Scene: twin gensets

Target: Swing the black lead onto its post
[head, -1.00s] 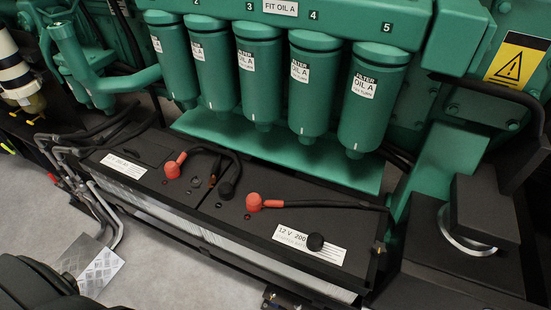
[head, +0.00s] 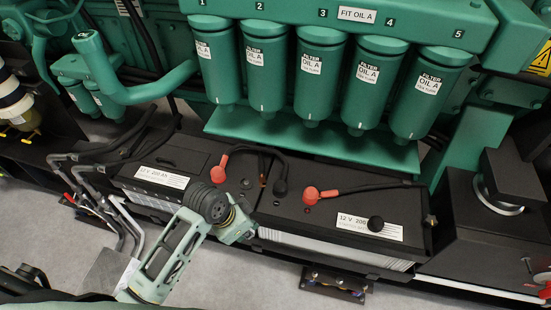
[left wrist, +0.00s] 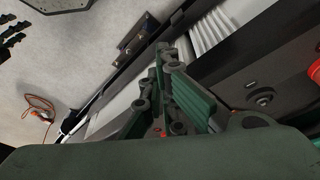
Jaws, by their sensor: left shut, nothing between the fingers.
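The black lead's dark end (head: 281,187) is near the middle of the two dark batteries in the head view. Its cable arches back beside the left red terminal boot (head: 222,168). A small bare post (head: 245,183) shows on the left battery, apart from that end. My left gripper (head: 240,230) is at the front edge of the batteries, pointing right, shut and empty. In the left wrist view its green fingers (left wrist: 168,95) are together beside the battery's ribbed side. A round metal fitting (left wrist: 262,98) lies to their right. My right gripper is not in view.
Green filters (head: 323,75) overhang behind. Bent grey pipes (head: 100,190) stand at left.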

